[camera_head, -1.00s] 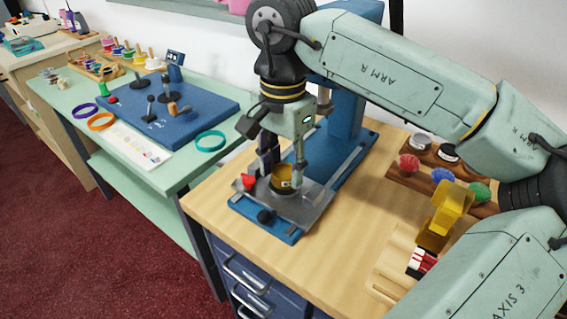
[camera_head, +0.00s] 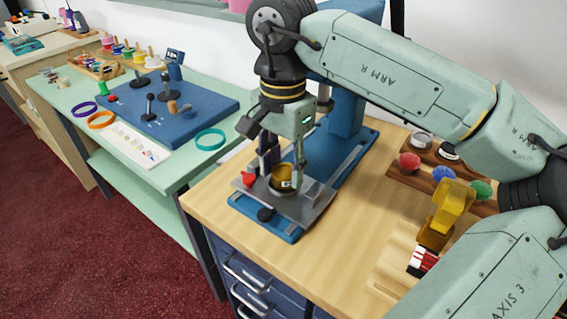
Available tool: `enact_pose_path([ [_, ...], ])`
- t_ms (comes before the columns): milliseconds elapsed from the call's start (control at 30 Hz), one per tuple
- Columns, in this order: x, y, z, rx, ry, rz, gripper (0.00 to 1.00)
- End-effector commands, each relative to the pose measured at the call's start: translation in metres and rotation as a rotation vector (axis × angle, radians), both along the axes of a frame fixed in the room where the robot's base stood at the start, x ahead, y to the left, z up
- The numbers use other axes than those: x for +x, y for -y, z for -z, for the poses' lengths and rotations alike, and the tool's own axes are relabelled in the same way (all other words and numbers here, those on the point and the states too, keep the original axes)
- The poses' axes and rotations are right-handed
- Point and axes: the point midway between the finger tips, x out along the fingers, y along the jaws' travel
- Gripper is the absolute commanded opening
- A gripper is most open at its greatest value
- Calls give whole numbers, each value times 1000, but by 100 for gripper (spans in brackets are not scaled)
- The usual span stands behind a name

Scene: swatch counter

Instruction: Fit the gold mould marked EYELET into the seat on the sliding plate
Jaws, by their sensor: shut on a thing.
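The gold mould (camera_head: 283,172) is a small round gold piece with a white label; the label's lettering is too small to read. It sits low at the sliding plate (camera_head: 309,212), a grey metal plate on the blue press base (camera_head: 268,228). My gripper (camera_head: 282,175) points down and is shut on the gold mould, with a finger on each side. The seat is hidden beneath the mould, so I cannot tell whether the mould is fully down in it.
A red knob (camera_head: 248,179) and a black knob (camera_head: 265,214) stand at the plate's left and front. The blue press column (camera_head: 345,110) rises close behind my gripper. A yellow hand tool (camera_head: 447,210) and coloured pieces in a wooden rack (camera_head: 403,175) are to the right.

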Motion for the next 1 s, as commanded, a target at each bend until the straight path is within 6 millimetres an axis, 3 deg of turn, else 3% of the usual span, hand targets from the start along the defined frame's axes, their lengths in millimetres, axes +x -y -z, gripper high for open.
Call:
enact_pose_path([
  [633,0,0,8,0,0,0,4],
  [667,0,0,8,0,0,0,41],
  [1000,0,0,8,0,0,0,63],
])
